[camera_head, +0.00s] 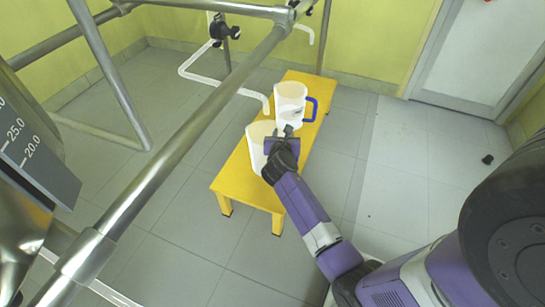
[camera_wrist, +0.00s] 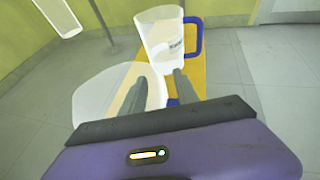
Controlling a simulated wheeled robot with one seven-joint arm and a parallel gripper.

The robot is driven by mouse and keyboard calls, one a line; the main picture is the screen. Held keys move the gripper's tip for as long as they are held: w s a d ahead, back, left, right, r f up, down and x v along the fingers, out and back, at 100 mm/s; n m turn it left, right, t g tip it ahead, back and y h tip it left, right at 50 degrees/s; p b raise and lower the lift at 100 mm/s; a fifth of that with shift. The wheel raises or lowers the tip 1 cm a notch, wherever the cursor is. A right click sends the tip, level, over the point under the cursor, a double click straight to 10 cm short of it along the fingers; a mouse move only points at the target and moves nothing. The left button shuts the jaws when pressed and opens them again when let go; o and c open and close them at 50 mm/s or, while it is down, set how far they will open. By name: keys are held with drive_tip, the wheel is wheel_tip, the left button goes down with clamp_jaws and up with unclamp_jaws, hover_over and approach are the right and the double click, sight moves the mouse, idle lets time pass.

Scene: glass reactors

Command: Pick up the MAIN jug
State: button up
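Two whitish translucent jugs stand on a yellow bench (camera_head: 228,186). The far jug (camera_head: 289,104) has a blue handle and a printed mark; it also shows in the wrist view (camera_wrist: 160,42). The near jug (camera_head: 256,146) shows in the wrist view (camera_wrist: 95,97) at the left, under my gripper. I cannot read which jug is marked MAIN. My gripper (camera_head: 288,131) is at the near jug's right side; in the wrist view its two fingers (camera_wrist: 160,78) are apart. A bit of blue, perhaps the near jug's handle (camera_wrist: 173,102), shows between them. My gripper hides most of it.
A metal pipe frame (camera_head: 180,140) crosses the left side, near the bench. A bent white tube (camera_head: 215,82) ends close to the jugs. A white door (camera_head: 480,50) is at the back right. The grey floor right of the bench is mostly clear.

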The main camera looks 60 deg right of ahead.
clamp_jaws()
idle(1.4)
